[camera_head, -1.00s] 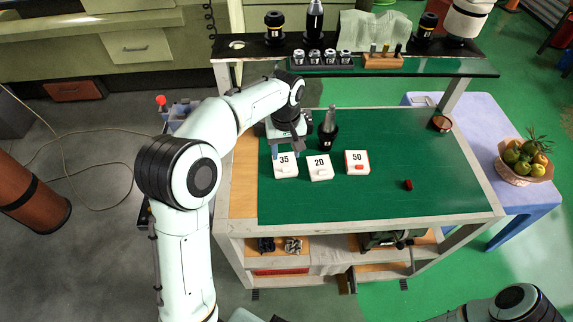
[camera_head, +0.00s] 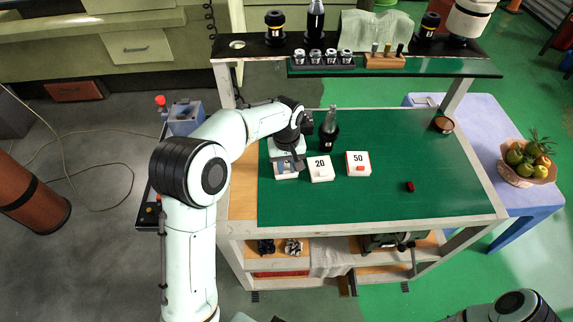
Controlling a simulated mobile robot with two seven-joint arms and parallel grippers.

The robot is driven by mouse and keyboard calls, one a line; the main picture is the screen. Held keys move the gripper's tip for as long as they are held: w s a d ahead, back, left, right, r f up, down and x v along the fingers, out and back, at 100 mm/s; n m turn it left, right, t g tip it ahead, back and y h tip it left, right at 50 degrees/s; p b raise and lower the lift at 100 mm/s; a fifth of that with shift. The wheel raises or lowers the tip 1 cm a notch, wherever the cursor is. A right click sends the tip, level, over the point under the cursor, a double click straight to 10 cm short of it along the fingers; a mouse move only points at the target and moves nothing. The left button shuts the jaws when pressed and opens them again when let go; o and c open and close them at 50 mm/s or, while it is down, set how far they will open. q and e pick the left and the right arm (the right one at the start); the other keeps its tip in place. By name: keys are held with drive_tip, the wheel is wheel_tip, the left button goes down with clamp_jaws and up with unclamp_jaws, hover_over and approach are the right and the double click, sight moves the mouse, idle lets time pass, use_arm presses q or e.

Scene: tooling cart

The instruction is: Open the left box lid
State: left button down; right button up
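The left box (camera_head: 286,176) is a small white box on the green mat, now mostly hidden under my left gripper. My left gripper (camera_head: 287,168) is directly over it, pointing down. Its fingers are small and partly covered, and whether they touch the lid is unclear. To the right stand a white box marked 20 (camera_head: 320,170) and a white box marked 50 (camera_head: 358,164) with a red piece at its front. Both look closed. My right arm shows only at the bottom right edge, with its gripper out of view.
A small red block (camera_head: 409,187) lies on the green mat (camera_head: 390,207). The mat's front and right are mostly clear. A raised shelf (camera_head: 420,67) with tools spans the back.

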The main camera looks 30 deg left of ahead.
use_arm(q)
drive_tip(key=shift+s+d, duration=0.15)
drive_tip(key=shift+s, duration=0.05)
drive_tip(key=s+d+b, duration=0.1)
drive_tip(key=s, duration=0.1)
drive_tip(key=s+d+b, duration=0.1)
drive_tip(key=s+d, duration=0.1)
drive_tip(key=shift+s+b, duration=0.2)
drive_tip(key=shift+b, duration=0.1)
drive_tip(key=shift+w, duration=0.25)
drive_tip(key=c, duration=0.9)
unclamp_jaws()
use_arm(e)
drive_tip(key=s+f, duration=0.2)
drive_tip(key=f, duration=0.1)
drive_tip(key=shift+f, duration=0.1)
use_arm(q)
wheel_tip(320, 180, up, 14)
drive_tip(key=shift+f+p, duration=0.25)
drive_tip(key=shift+p, duration=0.8)
use_arm(e)
drive_tip(key=shift+w+r, duration=0.4)
drive_tip(key=shift+r, duration=0.2)
drive_tip(key=shift+w+r, duration=0.4)
drive_tip(key=shift+r, duration=0.2)
